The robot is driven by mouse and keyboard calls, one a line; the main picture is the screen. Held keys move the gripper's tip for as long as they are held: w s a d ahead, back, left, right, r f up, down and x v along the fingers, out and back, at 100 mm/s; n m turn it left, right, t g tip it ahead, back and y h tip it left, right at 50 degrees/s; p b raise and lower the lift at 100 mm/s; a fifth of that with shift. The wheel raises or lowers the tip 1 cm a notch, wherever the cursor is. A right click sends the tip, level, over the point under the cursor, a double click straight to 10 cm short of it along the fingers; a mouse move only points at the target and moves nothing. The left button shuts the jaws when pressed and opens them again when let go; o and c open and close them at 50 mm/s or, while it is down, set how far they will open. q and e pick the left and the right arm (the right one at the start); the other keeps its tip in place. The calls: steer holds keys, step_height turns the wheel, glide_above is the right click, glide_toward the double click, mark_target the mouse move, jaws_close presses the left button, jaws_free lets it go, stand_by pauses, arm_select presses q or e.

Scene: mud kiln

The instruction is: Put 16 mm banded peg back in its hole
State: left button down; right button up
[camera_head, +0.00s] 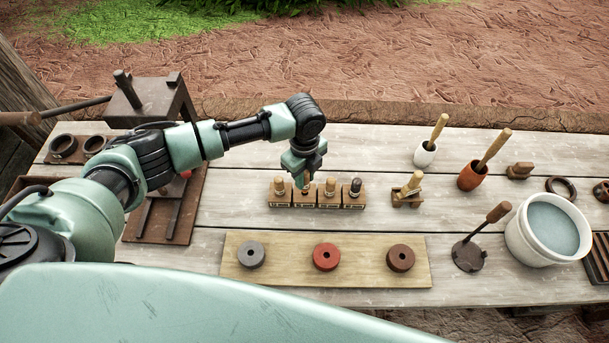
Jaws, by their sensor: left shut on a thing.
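A wooden peg block (317,199) with a row of holes stands in the middle of the table. Pegs stand in it: a pale one (279,184) at the left, another pale one (330,186) right of the middle, and a dark-topped one (355,187) at the right. My left gripper (304,178) points down over the second place from the left, shut on a peg (305,185) of which only a small tan part shows. Whether this peg is in the hole or just above it, and its band, I cannot tell. My right gripper is not in view.
A board (285,275) with grey, red and brown rings lies in front. A small wooden stand (407,194) is right of the block. Mortars, a stamp (469,255) and a white pot (547,232) stand farther right. A dark press (152,100) is at the left.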

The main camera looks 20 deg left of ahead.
arm_select(q)
steer(key=shift+p, duration=0.3)
steer(key=shift+f, duration=0.5)
stand_by(0.9)
steer(key=shift+f+b, duration=1)
steer(key=shift+f, duration=0.35)
stand_by(0.9)
steer(key=c, duration=1.1)
jaws_free()
steer(key=shift+c, duration=0.2)
step_height(320, 180, up, 8)
steer(key=shift+f+b, duration=0.1)
steer(key=shift+b, duration=0.75)
